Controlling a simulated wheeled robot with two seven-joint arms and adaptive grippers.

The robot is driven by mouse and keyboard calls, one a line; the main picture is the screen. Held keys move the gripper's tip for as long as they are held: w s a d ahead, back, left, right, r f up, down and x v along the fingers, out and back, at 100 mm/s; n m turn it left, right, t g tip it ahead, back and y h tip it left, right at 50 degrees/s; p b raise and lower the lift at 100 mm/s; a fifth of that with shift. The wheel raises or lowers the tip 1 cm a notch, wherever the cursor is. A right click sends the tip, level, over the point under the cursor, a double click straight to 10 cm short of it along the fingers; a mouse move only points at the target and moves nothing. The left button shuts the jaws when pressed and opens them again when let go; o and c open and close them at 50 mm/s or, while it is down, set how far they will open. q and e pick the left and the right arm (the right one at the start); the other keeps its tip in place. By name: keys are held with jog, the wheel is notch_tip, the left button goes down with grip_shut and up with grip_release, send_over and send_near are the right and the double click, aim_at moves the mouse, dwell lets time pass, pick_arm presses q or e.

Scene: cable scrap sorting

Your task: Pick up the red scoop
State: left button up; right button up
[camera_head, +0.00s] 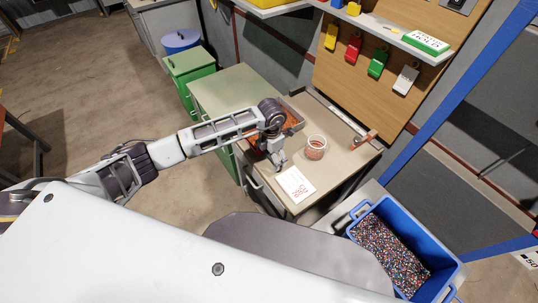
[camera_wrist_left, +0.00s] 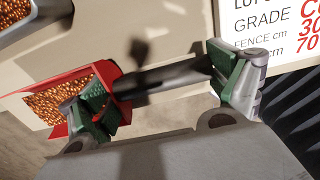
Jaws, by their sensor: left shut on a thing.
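The red scoop (camera_wrist_left: 106,73) shows at the left of the left wrist view. It is filled with copper-coloured granules, and a dark handle (camera_wrist_left: 165,77) runs from it to the right. My left gripper (camera_wrist_left: 165,88) is shut on the scoop, with its green-padded fingers wide apart, one by the scoop's red wall and one by the handle's far end. In the head view my left gripper (camera_head: 279,159) is over the bench, beside the white card (camera_head: 296,186). The scoop cannot be made out there. My right gripper is not in view.
A tray of copper granules (camera_head: 299,115) lies under my left wrist. A clear jar (camera_head: 316,147) with granules stands to the right on the bench (camera_head: 340,165). A blue bin (camera_head: 447,265) of mixed granules is at lower right. Green cabinets (camera_head: 193,65) stand behind left.

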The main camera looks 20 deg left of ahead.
pick_arm(q)
jog(key=shift+r, duration=0.45)
notch_tip(320, 180, up, 7)
jog(key=shift+f, duration=0.2)
jog(key=shift+r+b, duration=0.3)
jog(key=shift+r, duration=0.75)
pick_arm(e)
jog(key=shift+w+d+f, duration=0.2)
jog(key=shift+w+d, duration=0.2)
